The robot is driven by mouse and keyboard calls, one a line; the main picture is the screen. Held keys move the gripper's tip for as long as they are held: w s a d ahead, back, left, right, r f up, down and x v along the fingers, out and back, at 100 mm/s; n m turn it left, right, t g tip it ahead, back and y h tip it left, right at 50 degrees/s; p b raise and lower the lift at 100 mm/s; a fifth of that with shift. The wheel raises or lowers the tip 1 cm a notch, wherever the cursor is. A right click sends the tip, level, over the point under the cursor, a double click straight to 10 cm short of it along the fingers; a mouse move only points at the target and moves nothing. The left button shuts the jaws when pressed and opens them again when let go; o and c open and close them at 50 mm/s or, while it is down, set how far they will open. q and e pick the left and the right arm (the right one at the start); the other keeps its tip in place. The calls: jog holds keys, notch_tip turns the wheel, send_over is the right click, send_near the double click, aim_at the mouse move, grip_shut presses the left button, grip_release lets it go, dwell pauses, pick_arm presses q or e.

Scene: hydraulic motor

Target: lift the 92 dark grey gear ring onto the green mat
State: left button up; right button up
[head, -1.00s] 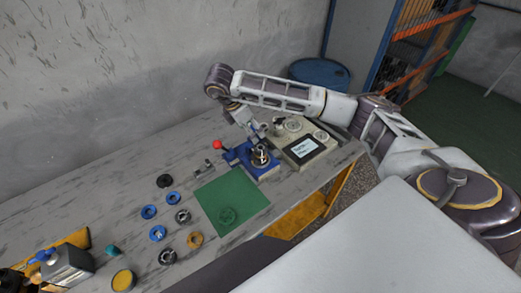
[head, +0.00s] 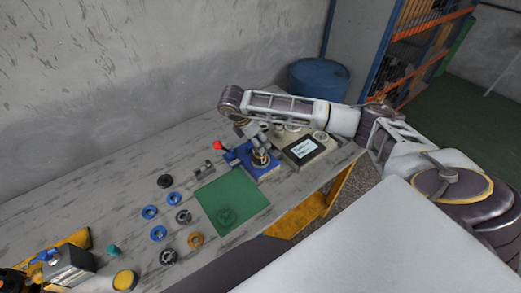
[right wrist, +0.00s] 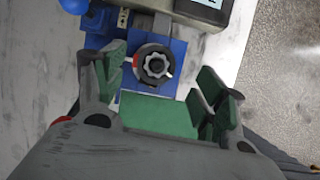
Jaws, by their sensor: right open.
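A dark grey gear ring (right wrist: 136,64) sits around a grey toothed centre in the blue fixture (right wrist: 176,50), with a red mark on its left side. In the head view it shows small on the fixture (head: 268,172). My right gripper (right wrist: 162,84) is open above it, its green-padded fingers left and right of the ring and apart from it. I cannot read any number. My left gripper is not in view.
Several loose rings lie left of the mat, among them a black one (head: 165,181), a blue one (head: 150,212) and an orange one (head: 195,240). A red-knobbed lever (head: 218,145) stands on the fixture's left. A box with a screen (head: 305,148) is close on the right.

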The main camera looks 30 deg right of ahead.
jog(key=shift+f, duration=0.1)
jog(key=shift+p+x, duration=0.55)
jog(key=shift+x, duration=0.35)
jog(key=shift+a+p+x, duration=0.1)
jog(key=shift+p+x, duration=0.1)
jog(key=shift+x, duration=0.6)
jog(key=shift+a+p+x, duration=0.15)
jog(key=shift+x, duration=0.65)
jog(key=shift+w+f, duration=0.1)
jog(key=c, duration=1.4)
jog(key=shift+o, duration=0.2)
notch_tip(320, 180, up, 10)
jog(key=shift+f+b, duration=0.15)
jog(key=shift+b, duration=0.9)
jog(key=shift+r, duration=0.2)
jog(key=shift+r, duration=0.8)
